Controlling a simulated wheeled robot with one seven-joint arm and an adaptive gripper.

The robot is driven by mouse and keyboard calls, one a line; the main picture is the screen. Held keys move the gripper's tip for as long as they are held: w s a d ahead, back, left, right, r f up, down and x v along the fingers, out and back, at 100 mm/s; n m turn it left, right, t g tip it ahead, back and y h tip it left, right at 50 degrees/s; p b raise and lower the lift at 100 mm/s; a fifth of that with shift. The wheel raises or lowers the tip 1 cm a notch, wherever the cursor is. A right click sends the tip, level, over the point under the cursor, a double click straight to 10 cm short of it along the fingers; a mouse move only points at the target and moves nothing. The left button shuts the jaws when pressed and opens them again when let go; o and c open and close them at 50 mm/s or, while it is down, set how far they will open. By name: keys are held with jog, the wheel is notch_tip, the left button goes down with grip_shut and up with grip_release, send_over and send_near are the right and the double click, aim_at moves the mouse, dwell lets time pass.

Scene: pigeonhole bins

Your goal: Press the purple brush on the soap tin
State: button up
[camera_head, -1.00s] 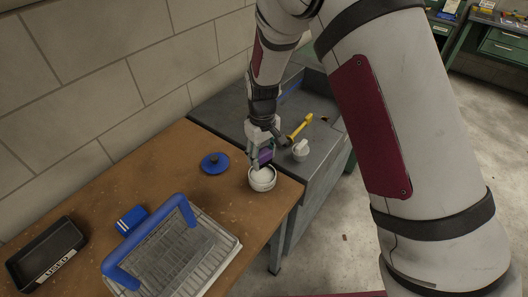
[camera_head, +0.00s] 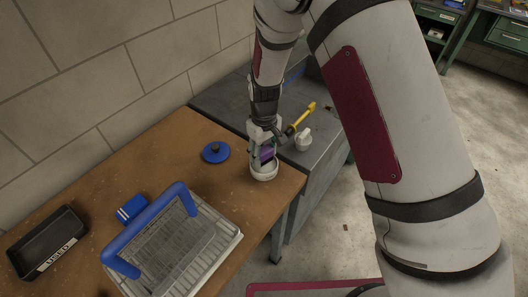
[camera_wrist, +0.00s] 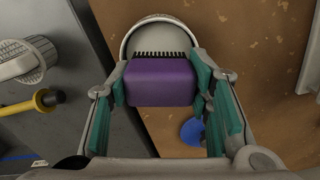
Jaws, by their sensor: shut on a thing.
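My gripper (camera_wrist: 162,95) is shut on the purple brush (camera_wrist: 160,82), with a teal pad on each side of it. Dark bristles show along the brush's far edge in the wrist view. The white round soap tin (camera_head: 263,172) stands on the brown table near its right edge. The brush (camera_head: 266,153) is at the tin's mouth in the head view. The tin (camera_wrist: 152,22) shows behind the bristles in the wrist view, its pale inside partly hidden by the brush. I cannot tell whether the bristles touch what is inside.
A blue lid (camera_head: 215,152) lies left of the tin. A wire basket with a blue handle (camera_head: 180,245), a blue striped block (camera_head: 131,208) and a black tray marked USED (camera_head: 47,242) stand further left. A yellow-handled tool (camera_head: 303,116) and a white knobbed piece (camera_head: 304,139) are on the grey bench.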

jog(key=shift+f, duration=0.95)
dwell(0.6)
jog(key=o, duration=1.1)
jog(key=c, duration=0.4)
jog(key=shift+o, duration=0.2)
jog(key=shift+r, duration=0.15)
jog(key=c, duration=0.9)
jog(key=shift+c, duration=0.3)
